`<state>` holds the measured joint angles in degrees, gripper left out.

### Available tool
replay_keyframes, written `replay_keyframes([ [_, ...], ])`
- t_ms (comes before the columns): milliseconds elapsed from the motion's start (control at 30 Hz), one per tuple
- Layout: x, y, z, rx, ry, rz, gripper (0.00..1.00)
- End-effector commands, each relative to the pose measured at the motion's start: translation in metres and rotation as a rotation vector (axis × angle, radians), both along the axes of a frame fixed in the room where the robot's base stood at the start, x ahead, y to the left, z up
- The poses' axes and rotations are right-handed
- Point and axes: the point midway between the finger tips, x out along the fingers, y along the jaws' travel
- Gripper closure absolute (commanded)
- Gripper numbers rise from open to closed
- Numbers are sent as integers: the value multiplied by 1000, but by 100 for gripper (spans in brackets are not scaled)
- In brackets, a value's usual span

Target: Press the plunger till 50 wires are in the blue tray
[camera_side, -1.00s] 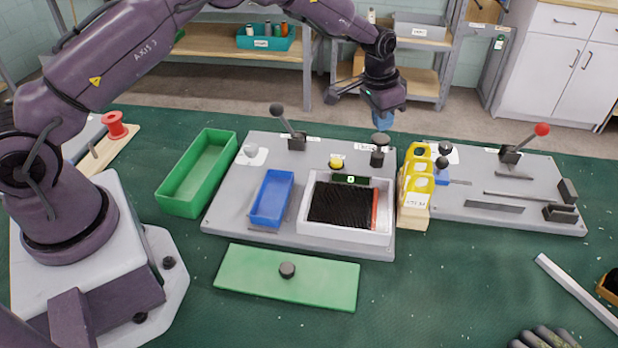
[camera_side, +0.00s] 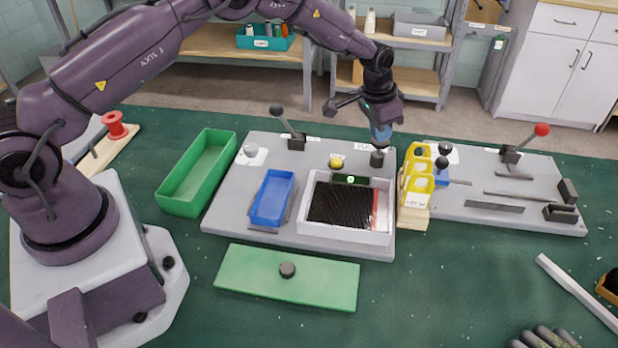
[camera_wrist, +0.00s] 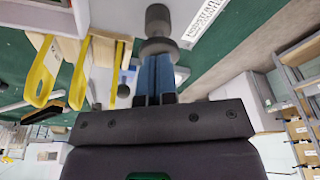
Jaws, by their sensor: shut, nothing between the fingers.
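The black plunger (camera_side: 377,158) stands at the back right of the left grey board. My gripper (camera_side: 380,143) is shut and empty, pointing down with its blue fingertips at the plunger's top. In the wrist view the closed fingertips (camera_wrist: 156,62) meet a dark round knob (camera_wrist: 158,46); exact contact is hard to tell. The blue tray (camera_side: 271,197) sits on the board's left part; any wires in it are too small to make out. A white hopper (camera_side: 345,236) holds a dark bed of wires (camera_side: 340,204). A small display (camera_side: 350,179) behind it is too small to read.
A yellow button (camera_side: 336,161) and a black-knobbed lever (camera_side: 290,128) are on the same board. Yellow-handled holders (camera_side: 416,182) stand close right of the plunger. A green bin (camera_side: 197,172) is at left and a green lid (camera_side: 287,277) lies in front.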

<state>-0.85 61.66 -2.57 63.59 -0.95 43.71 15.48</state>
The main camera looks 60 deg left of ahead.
Motion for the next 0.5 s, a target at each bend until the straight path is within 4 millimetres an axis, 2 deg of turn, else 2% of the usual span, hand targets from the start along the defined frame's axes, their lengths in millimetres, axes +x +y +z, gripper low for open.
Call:
replay_keyframes([
  [300, 0, 0, -14, 0, 1, 0, 100],
  [500, 0, 0, -13, 0, 1, 0, 100],
])
